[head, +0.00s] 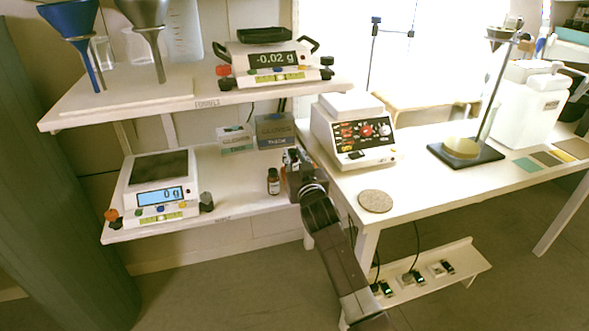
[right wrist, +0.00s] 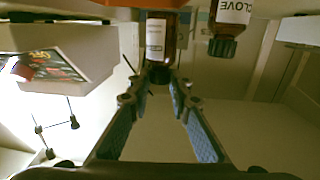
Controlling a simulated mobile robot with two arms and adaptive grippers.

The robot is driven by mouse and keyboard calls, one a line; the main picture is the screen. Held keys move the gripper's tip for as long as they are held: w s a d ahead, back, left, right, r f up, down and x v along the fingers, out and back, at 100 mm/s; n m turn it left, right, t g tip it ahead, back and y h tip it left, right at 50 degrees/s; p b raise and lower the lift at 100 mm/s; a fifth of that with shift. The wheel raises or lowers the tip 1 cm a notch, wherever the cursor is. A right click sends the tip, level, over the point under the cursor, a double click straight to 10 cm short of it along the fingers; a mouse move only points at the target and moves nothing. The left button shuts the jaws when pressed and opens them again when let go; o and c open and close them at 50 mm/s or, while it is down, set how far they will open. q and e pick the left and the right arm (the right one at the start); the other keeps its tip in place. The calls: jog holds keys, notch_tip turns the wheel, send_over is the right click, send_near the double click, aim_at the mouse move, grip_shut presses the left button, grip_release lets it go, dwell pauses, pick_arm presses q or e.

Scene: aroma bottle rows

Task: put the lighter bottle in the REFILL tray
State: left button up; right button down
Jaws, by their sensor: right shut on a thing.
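My right gripper (head: 293,170) reaches over the lower shelf in the head view. In the right wrist view the gripper (right wrist: 160,80) is shut on the dark cap of a brown bottle (right wrist: 157,40) with a pale label. In the head view that bottle is mostly hidden by the gripper. A second brown bottle with a dark cap (head: 273,181) stands on the shelf just left of the gripper. It also shows in the right wrist view (right wrist: 230,20), where its label reads CLOVE. My left gripper is not in view.
A scale (head: 160,195) reading 0 g stands left on the lower shelf. Small boxes (head: 274,131) stand behind the bottles. The upper shelf (head: 120,112) overhangs, with another scale (head: 270,62) and funnels. A white device (head: 350,135) and a round cork mat (head: 375,201) are on the right table.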

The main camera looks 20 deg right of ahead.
aim_at(294, 165)
notch_tip(294, 165, down, 3)
jog(key=shift+r+b, duration=0.1)
jog(key=shift+b, duration=0.2)
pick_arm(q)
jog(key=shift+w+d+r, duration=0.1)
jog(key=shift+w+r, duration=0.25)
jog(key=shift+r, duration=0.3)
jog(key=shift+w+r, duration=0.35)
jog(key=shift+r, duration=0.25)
pick_arm(e)
jog(key=shift+f, duration=0.3)
jog(key=shift+f, duration=0.1)
jog(key=c, duration=1.7)
grip_release()
jog(key=shift+c, duration=0.2)
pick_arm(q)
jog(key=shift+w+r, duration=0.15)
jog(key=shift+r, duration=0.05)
pick_arm(e)
jog(key=shift+s, duration=0.2)
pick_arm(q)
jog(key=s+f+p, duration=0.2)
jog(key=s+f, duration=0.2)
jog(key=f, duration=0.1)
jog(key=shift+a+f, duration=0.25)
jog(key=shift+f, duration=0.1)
pick_arm(e)
jog(key=s, duration=1.1)
jog(key=shift+s+a+r, duration=0.25)
jog(key=shift+s+r, duration=0.1)
